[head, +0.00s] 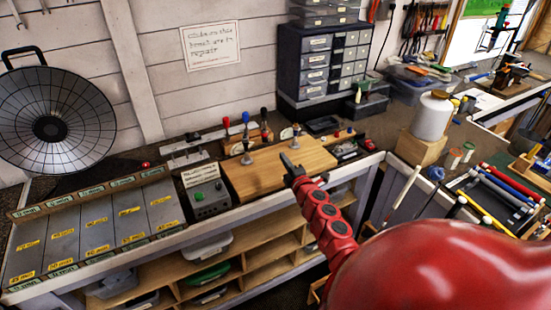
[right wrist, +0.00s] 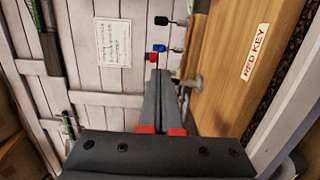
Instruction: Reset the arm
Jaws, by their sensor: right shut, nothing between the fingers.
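My right arm is red and reaches in from the lower right of the head view. Its dark gripper (head: 289,163) is over the front part of a wooden board (head: 252,182) on the bench. In the right wrist view the two fingers of the gripper (right wrist: 158,78) are together, with nothing between them. The wooden board (right wrist: 220,90) stands to the right of the fingers there, with a "RED KEY" label (right wrist: 256,52) on it. I cannot tell whether the fingertips touch anything. My left gripper is not in view.
A grey control box (head: 208,193) with a green button sits left of the board. Toggle clamps with coloured handles (head: 246,122) stand behind it. Labelled metal trays (head: 97,231) fill the bench's left end. A drawer cabinet (head: 316,62) and white jug (head: 433,117) are to the right.

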